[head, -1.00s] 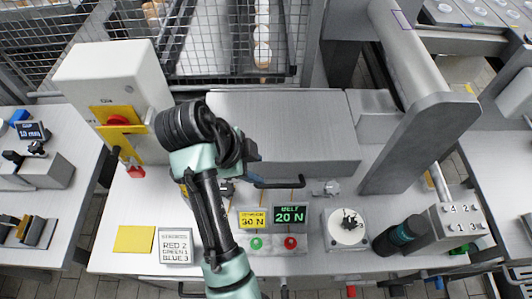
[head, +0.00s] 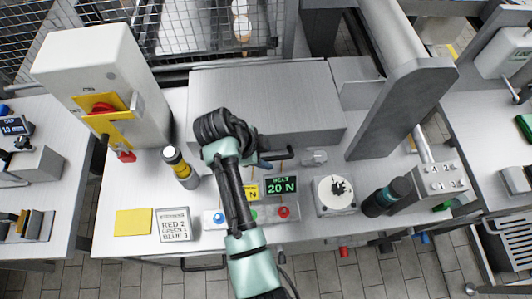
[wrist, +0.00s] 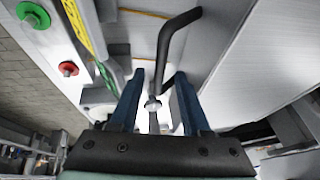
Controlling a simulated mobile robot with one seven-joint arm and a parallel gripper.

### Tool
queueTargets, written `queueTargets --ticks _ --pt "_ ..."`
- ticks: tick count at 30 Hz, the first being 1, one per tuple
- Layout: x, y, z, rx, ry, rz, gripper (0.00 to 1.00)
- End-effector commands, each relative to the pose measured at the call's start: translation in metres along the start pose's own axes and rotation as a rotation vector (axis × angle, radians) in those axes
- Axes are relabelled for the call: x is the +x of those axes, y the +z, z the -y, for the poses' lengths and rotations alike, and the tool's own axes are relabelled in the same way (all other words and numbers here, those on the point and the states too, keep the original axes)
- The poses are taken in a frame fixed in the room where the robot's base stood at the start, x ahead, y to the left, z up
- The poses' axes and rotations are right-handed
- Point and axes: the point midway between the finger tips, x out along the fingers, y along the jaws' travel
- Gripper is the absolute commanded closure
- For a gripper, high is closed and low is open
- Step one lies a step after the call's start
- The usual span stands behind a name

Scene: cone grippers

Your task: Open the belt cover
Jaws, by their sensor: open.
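The belt cover (head: 267,90) is a large grey box-shaped lid at the back middle of the bench, and it looks closed. A dark bent handle (wrist: 178,42) shows in the wrist view in front of a pale grey surface. My gripper (wrist: 160,85) is open, with a blue finger on either side of the lower part of the handle. I cannot tell whether either finger touches it. In the head view my wrist hides much of the gripper at the cover's front edge.
A control panel with a green "BELT 20 N" display (head: 282,186) stands below the cover. A white cabinet with a red switch (head: 102,107) is at left. A yellow-black cylinder (head: 181,168) stands left of my arm. A round white dial (head: 335,193) is at right.

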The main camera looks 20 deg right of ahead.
Motion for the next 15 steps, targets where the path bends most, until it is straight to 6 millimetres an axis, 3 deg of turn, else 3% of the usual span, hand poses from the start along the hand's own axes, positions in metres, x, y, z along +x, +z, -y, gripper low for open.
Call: queueTargets --ticks 11,15 --pt "0.0075 -0.0001 0.0002 0.000 -0.001 0.001 0.53" --pt "0.0073 -0.0001 0.0002 0.000 -0.001 0.001 0.74"
